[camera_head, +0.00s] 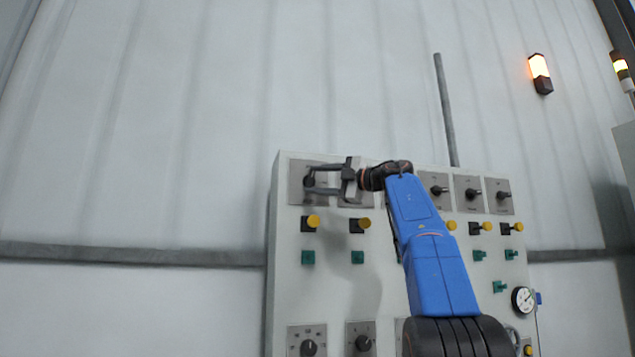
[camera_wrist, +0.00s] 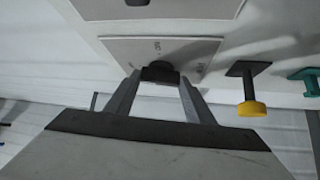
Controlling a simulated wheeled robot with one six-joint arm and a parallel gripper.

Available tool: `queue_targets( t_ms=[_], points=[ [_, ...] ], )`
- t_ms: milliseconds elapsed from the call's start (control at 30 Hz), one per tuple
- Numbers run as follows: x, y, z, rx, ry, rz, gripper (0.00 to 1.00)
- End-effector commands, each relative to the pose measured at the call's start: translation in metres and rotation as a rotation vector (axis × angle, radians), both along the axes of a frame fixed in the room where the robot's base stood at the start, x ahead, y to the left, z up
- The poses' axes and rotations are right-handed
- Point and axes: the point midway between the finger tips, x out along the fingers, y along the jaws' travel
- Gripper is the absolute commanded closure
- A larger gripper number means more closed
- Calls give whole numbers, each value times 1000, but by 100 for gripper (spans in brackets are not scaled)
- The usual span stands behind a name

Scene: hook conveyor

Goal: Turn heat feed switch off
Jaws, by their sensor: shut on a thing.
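My gripper (camera_head: 310,180) is at the top left of the control panel. In the wrist view its two fingers (camera_wrist: 160,78) are shut on a dark rotary switch knob (camera_wrist: 160,72) in the middle of a grey square plate (camera_wrist: 118,48). In the head view the knob (camera_head: 309,182) shows on the leftmost top plate (camera_head: 297,195), partly behind the fingers. I cannot read which switch is the heat feed.
The panel (camera_head: 283,260) also carries yellow buttons (camera_head: 313,221), green buttons (camera_head: 308,257), further rotary switches (camera_head: 471,193) and a gauge (camera_head: 523,299). A yellow button (camera_wrist: 251,108) sticks out close to the gripper. An orange lamp (camera_head: 540,70) glows on the wall. The space left of the panel is clear.

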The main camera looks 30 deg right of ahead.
Motion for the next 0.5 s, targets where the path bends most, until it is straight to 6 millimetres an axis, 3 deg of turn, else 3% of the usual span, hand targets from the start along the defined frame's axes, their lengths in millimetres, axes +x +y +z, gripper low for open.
queue_targets(
  t_ms=[500],
  points=[
    [0, 1, 0, -88, 27, 5, 74]
  ],
)
